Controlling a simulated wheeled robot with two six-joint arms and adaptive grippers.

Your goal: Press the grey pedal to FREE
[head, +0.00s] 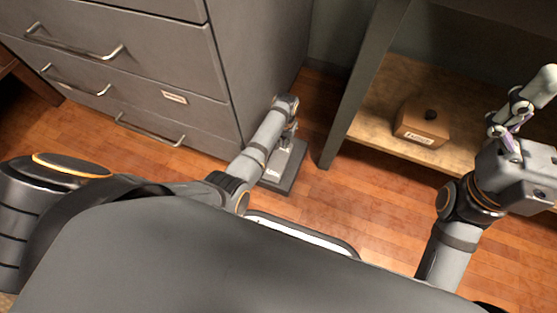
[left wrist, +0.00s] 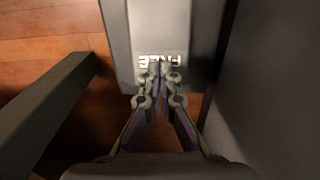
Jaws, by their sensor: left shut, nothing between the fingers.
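The grey pedal (left wrist: 160,28) shows in the left wrist view, with the white word FREE (left wrist: 160,61) on its near end, upside down. In the head view the pedal (head: 280,161) sits on a dark base on the floor beside the drawer cabinet, partly hidden by my left arm. My left gripper (left wrist: 160,72) is shut and empty, its fingertips over the edge of the FREE lettering. I cannot tell whether they touch it. In the head view the left gripper (head: 289,135) points down at the pedal. My right gripper (head: 514,110) is at the far right, away from the pedal.
A grey drawer cabinet (head: 170,60) stands left of the pedal. A dark shelf post (head: 358,95) stands to its right. A wooden box (head: 421,126) with a dark knob rests on the low wooden shelf (head: 372,122). Wood floor (head: 315,205) lies open in front.

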